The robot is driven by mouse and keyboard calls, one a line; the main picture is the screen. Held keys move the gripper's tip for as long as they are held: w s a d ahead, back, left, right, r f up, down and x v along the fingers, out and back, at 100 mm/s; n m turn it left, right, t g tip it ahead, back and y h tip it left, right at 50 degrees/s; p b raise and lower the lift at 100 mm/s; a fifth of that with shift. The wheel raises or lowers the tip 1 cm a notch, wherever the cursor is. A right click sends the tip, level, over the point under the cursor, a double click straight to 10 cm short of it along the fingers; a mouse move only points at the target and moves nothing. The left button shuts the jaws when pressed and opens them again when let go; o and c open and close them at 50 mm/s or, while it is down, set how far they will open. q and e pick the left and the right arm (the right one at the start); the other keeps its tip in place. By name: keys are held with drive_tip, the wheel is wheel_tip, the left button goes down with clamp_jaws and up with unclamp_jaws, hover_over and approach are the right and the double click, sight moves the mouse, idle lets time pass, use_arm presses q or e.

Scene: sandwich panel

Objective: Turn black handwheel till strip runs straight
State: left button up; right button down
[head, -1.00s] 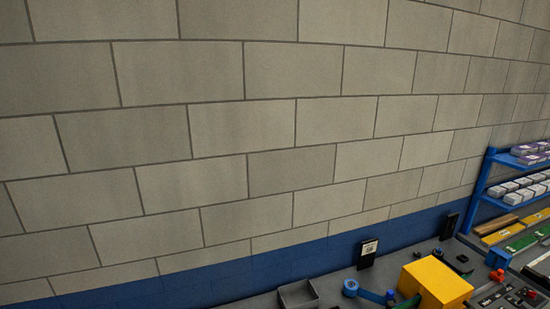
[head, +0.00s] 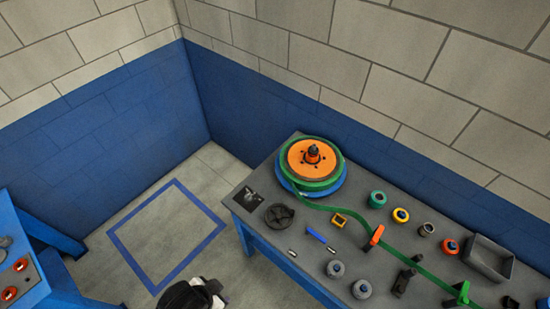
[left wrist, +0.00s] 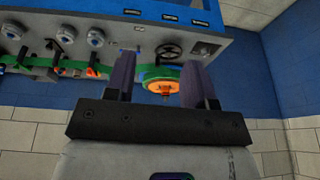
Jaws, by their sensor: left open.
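A black handwheel (head: 279,215) lies near the left end of the grey bench in the head view. It also shows in the left wrist view (left wrist: 169,52), where the scene appears upside down. The green strip (head: 345,212) leaves the orange and green reel (head: 311,160) in a curve, passes an orange guide (head: 375,237) and runs to a green guide (head: 460,292). My left gripper (left wrist: 160,60) is open and empty, its two fingers framing the reel (left wrist: 163,88) and the handwheel beyond, apart from both. My right gripper is not in view.
Small knobs, a yellow block (head: 339,220), a blue-handled tool (head: 317,236) and a grey tray (head: 488,257) crowd the bench. A blue table (head: 62,268) with red parts stands at lower left.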

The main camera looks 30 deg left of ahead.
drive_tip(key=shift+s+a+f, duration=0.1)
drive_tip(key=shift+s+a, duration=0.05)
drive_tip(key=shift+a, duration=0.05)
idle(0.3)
